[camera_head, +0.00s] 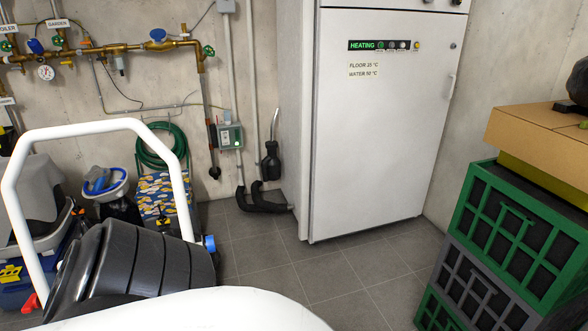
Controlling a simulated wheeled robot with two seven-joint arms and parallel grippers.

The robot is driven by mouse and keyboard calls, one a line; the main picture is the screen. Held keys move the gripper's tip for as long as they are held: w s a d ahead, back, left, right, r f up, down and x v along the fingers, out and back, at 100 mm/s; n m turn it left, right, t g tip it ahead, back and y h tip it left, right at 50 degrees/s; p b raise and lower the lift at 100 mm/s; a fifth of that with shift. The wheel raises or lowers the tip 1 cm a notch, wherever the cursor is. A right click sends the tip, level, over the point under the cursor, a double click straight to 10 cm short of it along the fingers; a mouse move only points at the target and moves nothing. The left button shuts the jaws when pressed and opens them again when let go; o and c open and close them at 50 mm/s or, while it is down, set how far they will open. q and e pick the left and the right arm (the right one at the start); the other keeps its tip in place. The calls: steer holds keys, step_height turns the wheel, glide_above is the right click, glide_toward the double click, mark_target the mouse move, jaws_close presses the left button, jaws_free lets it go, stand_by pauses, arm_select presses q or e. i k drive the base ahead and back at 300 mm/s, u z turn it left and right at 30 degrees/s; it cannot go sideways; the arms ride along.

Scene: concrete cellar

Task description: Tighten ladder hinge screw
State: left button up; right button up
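I see no ladder and no hinge screw in the head view. No screwdriver or other hand tool can be made out with certainty. Neither of my grippers is in view, so I cannot see whether they are open or shut.
A tall white heating cabinet (380,130) stands against the concrete wall. Stacked green and grey crates (505,240) with a cardboard box (545,135) on top stand at the right. A coiled green hose (160,145) hangs below brass pipes (110,48). Grey tiled floor (300,268) is clear before the cabinet.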

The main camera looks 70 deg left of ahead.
mark_target(209, 244)
steer(key=i, duration=0.8)
steer(key=u, duration=4.45)
steer(key=i, duration=0.35)
steer(key=z, duration=0.85)
